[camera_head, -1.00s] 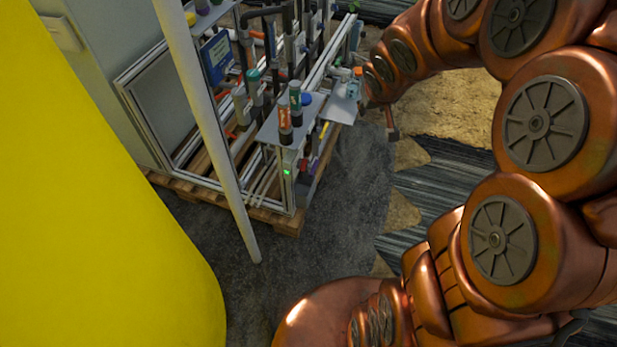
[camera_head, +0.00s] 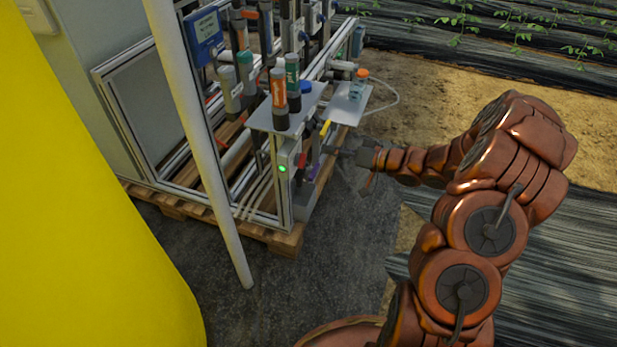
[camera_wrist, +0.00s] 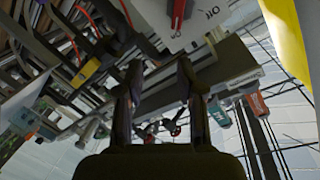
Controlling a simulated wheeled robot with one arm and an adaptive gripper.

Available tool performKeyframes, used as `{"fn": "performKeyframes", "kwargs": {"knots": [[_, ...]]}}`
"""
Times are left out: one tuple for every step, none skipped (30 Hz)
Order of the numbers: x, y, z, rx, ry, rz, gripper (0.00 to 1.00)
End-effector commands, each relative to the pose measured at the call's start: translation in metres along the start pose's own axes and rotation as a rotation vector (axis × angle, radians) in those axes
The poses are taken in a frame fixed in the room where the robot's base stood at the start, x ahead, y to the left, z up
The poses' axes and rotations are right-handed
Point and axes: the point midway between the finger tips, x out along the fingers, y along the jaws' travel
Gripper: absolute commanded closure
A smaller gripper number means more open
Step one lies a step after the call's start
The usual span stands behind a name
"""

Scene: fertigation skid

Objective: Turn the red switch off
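The red switch (camera_head: 302,159) is a small red lever on the front of a grey control box (camera_head: 284,184) with a lit green lamp, low on the skid's near corner. In the wrist view the red switch (camera_wrist: 178,14) is at the top edge, on a pale panel with an upside-down "OFF" label (camera_wrist: 209,12). My gripper (camera_head: 338,150) is just right of the box in the head view, apart from the switch as far as I can tell. In the wrist view its two dark fingers (camera_wrist: 158,80) are spread with nothing held between them; the switch lies beyond the fingertips.
A shelf with orange- and green-labelled bottles (camera_head: 292,78) is above the box. A small side shelf (camera_head: 347,104) holds a jar. A white post (camera_head: 205,140) and a yellow tank (camera_head: 80,200) stand at the left. The floor in front (camera_head: 330,240) is clear.

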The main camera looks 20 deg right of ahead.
Motion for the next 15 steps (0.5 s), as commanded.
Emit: {"fn": "performKeyframes", "kwargs": {"knots": [[-0.003, 0.007, 0.02, 0.033, 0.01, -0.047, 0.62], [-0.005, 0.005, 0.027, 0.05, 0.013, -0.075, 0.62], [-0.008, 0.004, 0.034, 0.068, 0.016, -0.105, 0.62], [-0.01, 0.003, 0.038, 0.081, 0.02, -0.127, 0.62], [-0.012, 0.001, 0.041, 0.09, 0.022, -0.146, 0.62], [-0.014, 0.0, 0.044, 0.101, 0.024, -0.164, 0.62], [-0.015, -0.001, 0.047, 0.107, 0.024, -0.175, 0.62], [-0.016, -0.002, 0.048, 0.113, 0.025, -0.184, 0.62], [-0.016, -0.003, 0.05, 0.118, 0.026, -0.193, 0.62], [-0.016, -0.004, 0.05, 0.121, 0.027, -0.198, 0.62], [-0.015, -0.005, 0.05, 0.122, 0.027, -0.2, 0.62], [-0.014, -0.005, 0.05, 0.122, 0.027, -0.202, 0.62], [-0.012, -0.006, 0.05, 0.122, 0.027, -0.202, 0.62], [-0.01, -0.006, 0.049, 0.121, 0.027, -0.201, 0.62], [-0.006, -0.007, 0.049, 0.12, 0.027, -0.201, 0.62]]}}
